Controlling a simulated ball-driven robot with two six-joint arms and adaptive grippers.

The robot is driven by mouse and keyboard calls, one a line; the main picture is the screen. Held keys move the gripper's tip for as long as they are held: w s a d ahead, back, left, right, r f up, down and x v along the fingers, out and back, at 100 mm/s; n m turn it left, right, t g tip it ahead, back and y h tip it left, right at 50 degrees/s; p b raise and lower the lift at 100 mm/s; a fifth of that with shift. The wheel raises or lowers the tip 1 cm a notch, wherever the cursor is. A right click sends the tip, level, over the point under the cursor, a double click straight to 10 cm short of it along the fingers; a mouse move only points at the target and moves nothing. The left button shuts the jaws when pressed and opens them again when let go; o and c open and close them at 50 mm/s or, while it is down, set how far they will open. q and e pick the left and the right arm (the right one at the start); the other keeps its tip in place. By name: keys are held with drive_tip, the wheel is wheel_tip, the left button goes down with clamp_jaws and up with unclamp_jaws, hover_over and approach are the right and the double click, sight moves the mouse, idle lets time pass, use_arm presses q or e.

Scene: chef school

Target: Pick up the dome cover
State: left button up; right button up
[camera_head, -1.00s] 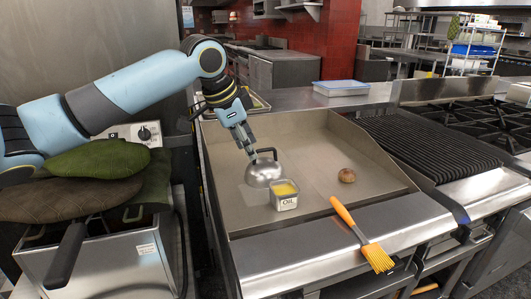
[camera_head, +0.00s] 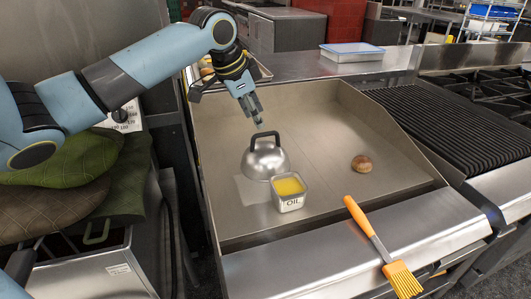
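The dome cover (camera_head: 262,163) is a shiny silver dome with a black loop handle (camera_head: 265,137) on top. It sits on the flat griddle (camera_head: 320,160), left of the middle, just behind a metal tin of yellow oil (camera_head: 289,192). My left gripper (camera_head: 259,122) points down just above and slightly left of the handle, and appears apart from it. Its fingers look close together from this angle, so their opening is unclear. The gripper holds nothing that I can see. My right gripper is not in view.
A brown round item (camera_head: 362,163) lies on the griddle at right. An orange brush (camera_head: 383,245) lies across the front ledge. A blue-lidded container (camera_head: 352,52) stands behind. The ribbed grill (camera_head: 440,125) is at right, and green and brown cushioned pads (camera_head: 85,165) at left.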

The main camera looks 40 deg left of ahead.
sight(264, 133)
use_arm(q)
drive_tip(key=x, duration=0.6)
drive_tip(key=shift+w+d+f, duration=0.1)
drive_tip(key=shift+d+f, duration=0.1)
drive_tip(key=shift+f, duration=0.1)
clamp_jaws()
